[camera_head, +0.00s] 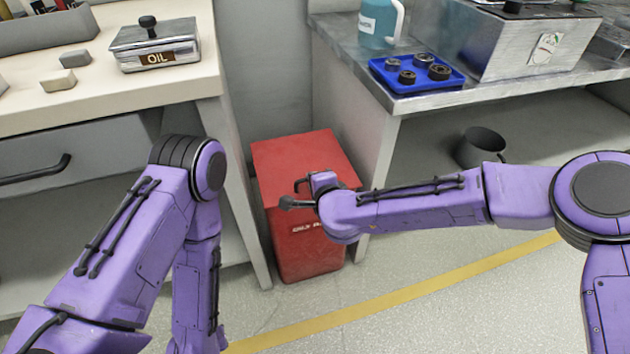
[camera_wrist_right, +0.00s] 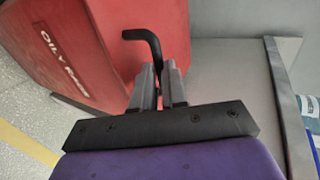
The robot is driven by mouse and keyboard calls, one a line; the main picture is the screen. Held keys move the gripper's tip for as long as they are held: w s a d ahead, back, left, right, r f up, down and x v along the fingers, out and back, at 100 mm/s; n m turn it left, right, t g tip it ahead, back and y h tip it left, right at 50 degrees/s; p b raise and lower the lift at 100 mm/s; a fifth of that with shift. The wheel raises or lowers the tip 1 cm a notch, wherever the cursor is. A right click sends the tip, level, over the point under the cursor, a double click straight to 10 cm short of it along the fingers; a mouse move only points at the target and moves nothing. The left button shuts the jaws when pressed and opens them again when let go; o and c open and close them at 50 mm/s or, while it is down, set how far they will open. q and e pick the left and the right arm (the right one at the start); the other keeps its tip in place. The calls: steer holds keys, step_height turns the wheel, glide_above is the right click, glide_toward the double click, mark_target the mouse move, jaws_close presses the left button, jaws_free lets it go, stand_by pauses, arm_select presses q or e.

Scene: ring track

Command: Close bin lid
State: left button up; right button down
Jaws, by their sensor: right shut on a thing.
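My right gripper (camera_head: 297,192) is at the lid's front edge. In the wrist view its fingers (camera_wrist_right: 160,80) are shut on a black bent handle (camera_wrist_right: 148,42) against the red surface. My left arm hangs at the left, its gripper out of view.
A cream bench (camera_head: 100,90) with an oil tin (camera_head: 153,45) stands left of the bin. A metal bench (camera_head: 400,100) with a blue tray (camera_head: 440,86) stands right. A dark pot (camera_head: 480,147) is below it. Floor in front is clear, crossed by a yellow line (camera_head: 400,292).

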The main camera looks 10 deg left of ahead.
steer(key=shift+s+d+f+g, duration=0.15)
steer(key=shift+s+f, duration=0.15)
steer(key=shift+f, duration=0.25)
steer(key=shift+s+f+g, duration=0.15)
steer(key=shift+s+f, duration=0.1)
steer(key=shift+f, duration=0.25)
steer(key=c, duration=1.2)
jaws_free()
steer(key=shift+o, duration=0.2)
steer(key=shift+s, duration=0.1)
steer(key=r+p+v, duration=0.1)
steer(key=p+v, duration=0.2)
steer(key=v, duration=0.7)
steer(key=shift+r, duration=0.1)
